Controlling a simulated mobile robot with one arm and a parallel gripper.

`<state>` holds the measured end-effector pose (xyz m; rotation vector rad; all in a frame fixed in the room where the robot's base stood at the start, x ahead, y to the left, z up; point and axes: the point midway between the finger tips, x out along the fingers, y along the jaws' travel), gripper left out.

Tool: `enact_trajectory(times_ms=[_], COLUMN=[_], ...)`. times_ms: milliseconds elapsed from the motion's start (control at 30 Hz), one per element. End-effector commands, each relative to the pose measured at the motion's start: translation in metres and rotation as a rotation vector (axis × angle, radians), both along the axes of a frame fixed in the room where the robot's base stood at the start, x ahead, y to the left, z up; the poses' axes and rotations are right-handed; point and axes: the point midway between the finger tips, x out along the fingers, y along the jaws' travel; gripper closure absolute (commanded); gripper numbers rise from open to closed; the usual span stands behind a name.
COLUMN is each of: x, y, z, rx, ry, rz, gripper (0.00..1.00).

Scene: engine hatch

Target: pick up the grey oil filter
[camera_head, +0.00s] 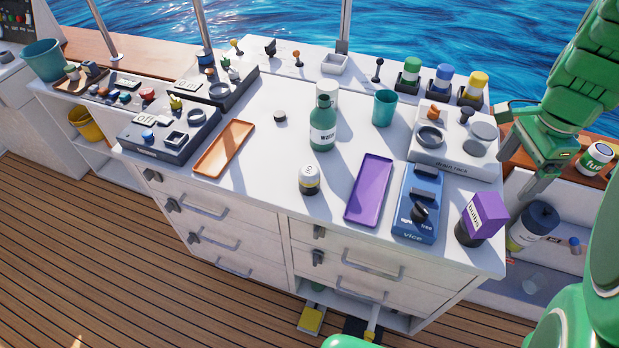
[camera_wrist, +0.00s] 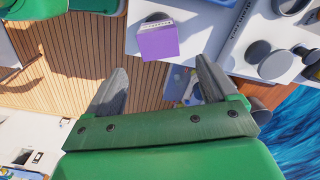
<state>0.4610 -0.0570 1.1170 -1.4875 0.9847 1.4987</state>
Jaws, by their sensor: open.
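My gripper (camera_head: 516,172) is open and empty, at the right end of the white counter. In the wrist view its two fingers (camera_wrist: 160,78) are wide apart with floor and counter edge beyond. No thing is clearly readable as the grey oil filter. A grey round-topped piece (camera_head: 483,131) sits on the white drain rack (camera_head: 455,158), left of my gripper; grey round pieces also show in the wrist view (camera_wrist: 276,65). I cannot tell which is the filter.
A purple box (camera_head: 487,213) on a black stand is close to my gripper. The blue vice (camera_head: 418,205), purple tray (camera_head: 370,190), green bottle (camera_head: 323,125) and teal cup (camera_head: 384,107) stand on the counter. A dark-lidded container (camera_head: 532,226) is on the lower shelf.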

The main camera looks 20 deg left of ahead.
Motion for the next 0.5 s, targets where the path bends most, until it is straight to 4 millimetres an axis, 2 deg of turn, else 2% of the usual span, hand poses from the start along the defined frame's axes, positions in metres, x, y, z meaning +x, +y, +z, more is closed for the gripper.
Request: enact_trajectory(times_ms=[167, 500], x=[0.012, 0.033], y=[0.033, 0.144], z=[-0.021, -0.077], rx=[0.111, 0.469], ry=[0.019, 0.112], rz=[0.042, 0.118], gripper=[0.14, 0.14])
